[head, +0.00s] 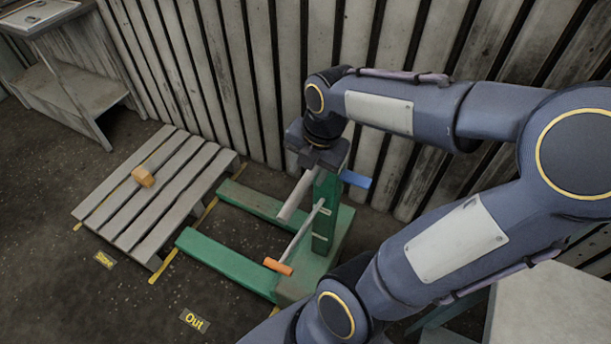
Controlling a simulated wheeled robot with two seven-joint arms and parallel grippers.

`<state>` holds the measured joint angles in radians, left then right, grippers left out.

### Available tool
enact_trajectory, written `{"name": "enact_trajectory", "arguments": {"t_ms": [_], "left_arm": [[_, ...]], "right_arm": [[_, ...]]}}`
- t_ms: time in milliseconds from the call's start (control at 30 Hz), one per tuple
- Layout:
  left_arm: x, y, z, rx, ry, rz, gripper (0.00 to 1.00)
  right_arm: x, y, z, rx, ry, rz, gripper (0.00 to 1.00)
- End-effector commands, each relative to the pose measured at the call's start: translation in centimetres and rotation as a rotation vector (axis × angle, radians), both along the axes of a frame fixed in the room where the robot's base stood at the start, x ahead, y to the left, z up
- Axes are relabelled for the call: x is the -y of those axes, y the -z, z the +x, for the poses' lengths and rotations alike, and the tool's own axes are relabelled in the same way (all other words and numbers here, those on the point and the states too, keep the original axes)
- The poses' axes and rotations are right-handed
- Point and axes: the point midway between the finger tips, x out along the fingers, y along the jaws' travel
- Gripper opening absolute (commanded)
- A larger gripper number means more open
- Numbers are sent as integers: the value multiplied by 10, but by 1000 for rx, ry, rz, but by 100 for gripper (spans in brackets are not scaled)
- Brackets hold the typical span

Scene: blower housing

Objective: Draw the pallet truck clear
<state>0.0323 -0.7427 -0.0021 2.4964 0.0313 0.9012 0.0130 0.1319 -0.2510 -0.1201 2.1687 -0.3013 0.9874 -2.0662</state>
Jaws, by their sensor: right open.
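The green pallet truck (324,218) stands right of the slatted pallet (165,190). Its two forks, the far one (262,204) and the near one (225,262), point left, and their visible ends lie close to the pallet's right side. A thin rod with an orange grip (278,266) slants down from the upright mast. A blue piece (355,179) sticks out on the mast's right. My right gripper (318,158) is open at the mast's top, above a thick grey bar (296,196); I cannot tell whether it touches either. My left gripper is out of view.
A small orange-brown block (143,177) lies on the pallet. Floor labels read "Stow" (104,260) and "Out" (194,321). A yellow floor line (170,261) runs beside the pallet. A slatted wall (265,80) stands behind, a bench (70,95) upper left. The front-left floor is clear.

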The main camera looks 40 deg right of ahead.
Motion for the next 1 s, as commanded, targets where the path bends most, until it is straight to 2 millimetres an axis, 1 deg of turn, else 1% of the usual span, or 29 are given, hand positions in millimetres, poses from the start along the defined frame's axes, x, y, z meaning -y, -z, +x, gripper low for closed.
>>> {"name": "enact_trajectory", "arguments": {"t_ms": [33,100,267,833,933,1000], "left_arm": [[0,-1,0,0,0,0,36],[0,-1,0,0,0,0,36],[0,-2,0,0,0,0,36],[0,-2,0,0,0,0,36],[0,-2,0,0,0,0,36],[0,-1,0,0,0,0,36]], "right_arm": [[1,-9,-1,5,0,0,44],[1,-18,-3,4,-1,-1,44],[2,-29,-5,1,-1,0,44],[2,-29,-6,0,1,1,44],[-2,-29,-8,6,49,17,44],[-8,-31,-11,15,143,50,44]]}}
